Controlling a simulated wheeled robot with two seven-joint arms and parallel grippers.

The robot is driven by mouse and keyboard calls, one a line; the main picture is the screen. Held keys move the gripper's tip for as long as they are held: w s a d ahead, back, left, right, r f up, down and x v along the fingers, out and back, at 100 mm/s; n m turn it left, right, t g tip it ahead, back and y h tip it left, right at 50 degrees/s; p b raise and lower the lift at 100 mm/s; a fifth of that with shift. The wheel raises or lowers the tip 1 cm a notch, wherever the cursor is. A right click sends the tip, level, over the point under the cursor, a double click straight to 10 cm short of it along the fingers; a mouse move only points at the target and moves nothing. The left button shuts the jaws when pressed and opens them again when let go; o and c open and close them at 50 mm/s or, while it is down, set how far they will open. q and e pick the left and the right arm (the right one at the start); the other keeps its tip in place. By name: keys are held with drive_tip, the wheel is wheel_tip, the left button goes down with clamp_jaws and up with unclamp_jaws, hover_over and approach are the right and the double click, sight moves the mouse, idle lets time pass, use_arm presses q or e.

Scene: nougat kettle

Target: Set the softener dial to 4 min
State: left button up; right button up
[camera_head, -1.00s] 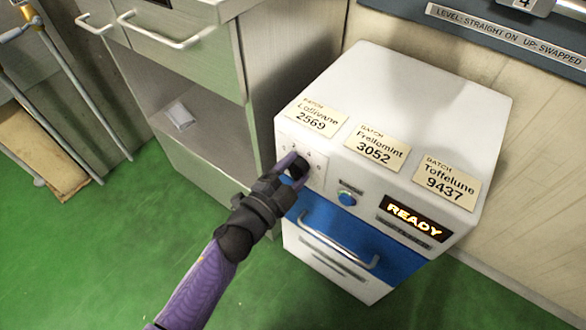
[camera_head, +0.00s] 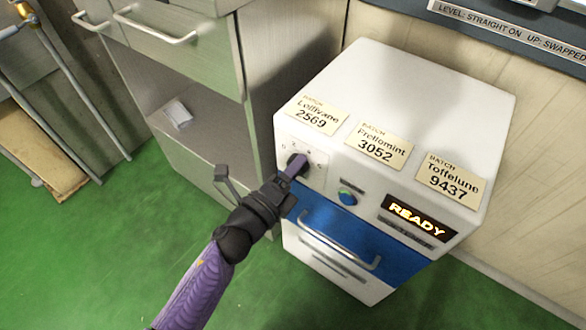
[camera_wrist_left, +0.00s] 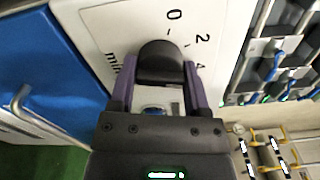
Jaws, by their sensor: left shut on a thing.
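The softener is a white box-shaped machine (camera_head: 420,90) with a blue front band. Its black dial (camera_wrist_left: 160,62) sits on a white plate at the upper left of the front; the wrist view shows the marks 0, 2 and 4 and the word "min" beside it. My left gripper (camera_head: 296,166) is at this dial. In the left wrist view its purple fingers (camera_wrist_left: 158,85) are on either side of the knob, shut on it. The fingers and palm hide part of the scale, and I cannot tell which mark the dial points to. My right gripper is not in view.
A blue-green button (camera_head: 348,197) and a lit READY display (camera_head: 418,218) are right of the dial. A drawer handle (camera_head: 340,240) juts out below. Batch labels (camera_head: 377,145) lie along the top. A cabinet (camera_head: 200,60) stands close on the left; green floor (camera_head: 90,260) is clear.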

use_arm(q)
drive_tip(key=shift+f+m, duration=0.1)
drive_tip(key=shift+m, duration=0.4)
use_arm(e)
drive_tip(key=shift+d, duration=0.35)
use_arm(q)
drive_tip(key=o, duration=1.3)
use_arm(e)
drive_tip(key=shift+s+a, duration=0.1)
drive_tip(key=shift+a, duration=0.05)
